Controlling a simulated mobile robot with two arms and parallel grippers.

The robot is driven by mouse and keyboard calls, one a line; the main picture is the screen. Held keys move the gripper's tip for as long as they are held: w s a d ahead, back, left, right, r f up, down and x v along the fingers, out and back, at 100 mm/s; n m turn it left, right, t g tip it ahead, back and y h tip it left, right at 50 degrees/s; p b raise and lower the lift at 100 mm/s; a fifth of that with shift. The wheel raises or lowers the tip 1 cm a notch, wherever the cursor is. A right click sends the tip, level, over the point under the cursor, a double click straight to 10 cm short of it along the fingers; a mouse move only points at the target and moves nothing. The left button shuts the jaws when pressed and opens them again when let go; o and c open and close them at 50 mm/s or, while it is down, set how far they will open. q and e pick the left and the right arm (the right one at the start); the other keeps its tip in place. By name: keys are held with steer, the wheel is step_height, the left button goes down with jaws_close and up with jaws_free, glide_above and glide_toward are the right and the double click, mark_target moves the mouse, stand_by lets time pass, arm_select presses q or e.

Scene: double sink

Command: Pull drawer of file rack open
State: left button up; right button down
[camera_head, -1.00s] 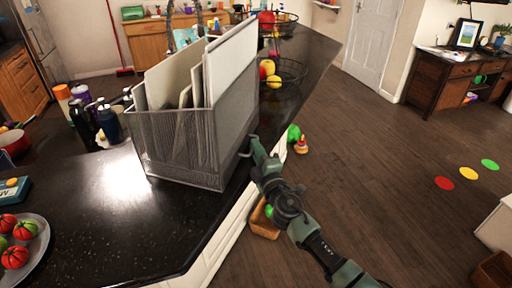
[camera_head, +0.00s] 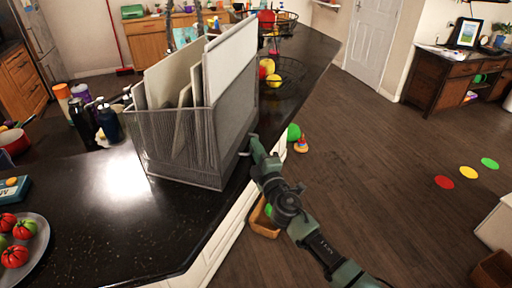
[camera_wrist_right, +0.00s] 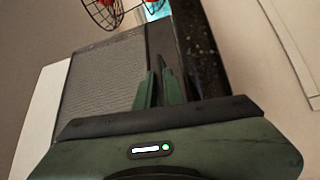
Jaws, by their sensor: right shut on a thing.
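The file rack (camera_head: 165,165) is a grey mesh box standing upright on the dark counter, with several pale folders (camera_head: 228,70) in it. In the right wrist view its mesh wall (camera_wrist_right: 100,85) fills the left part. My right gripper (camera_head: 249,146) is at the rack's low right side, its arm reaching in from the lower right. In the right wrist view the gripper's fingers (camera_wrist_right: 159,80) are close together beside the mesh, shut on the drawer's handle, which they mostly hide. No clear gap shows at the drawer. My left gripper is out of view.
The dark counter (camera_head: 120,235) carries a plate of tomatoes (camera_head: 38,238) at the left, dark bottles (camera_head: 108,122) left of the rack and wire fruit baskets (camera_head: 290,88) behind it. Open wooden floor (camera_head: 390,180) lies to the right, with toys (camera_head: 300,145) near the counter.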

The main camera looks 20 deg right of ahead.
steer(key=shift+d+r, duration=0.25)
stand_by(0.3)
steer(key=s+d+b, duration=0.1)
steer(key=s+d, duration=0.7)
steer(key=d, duration=0.5)
steer(key=shift+s, duration=0.15)
steer(key=c, duration=1.8)
jaws_free()
steer(key=shift+f, duration=0.15)
steer(key=shift+a+f, duration=0.1)
steer(key=s+b, duration=0.3)
steer(key=s, duration=0.4)
steer(key=shift+s+d+f, duration=0.2)
steer(key=shift+s+f, duration=0.1)
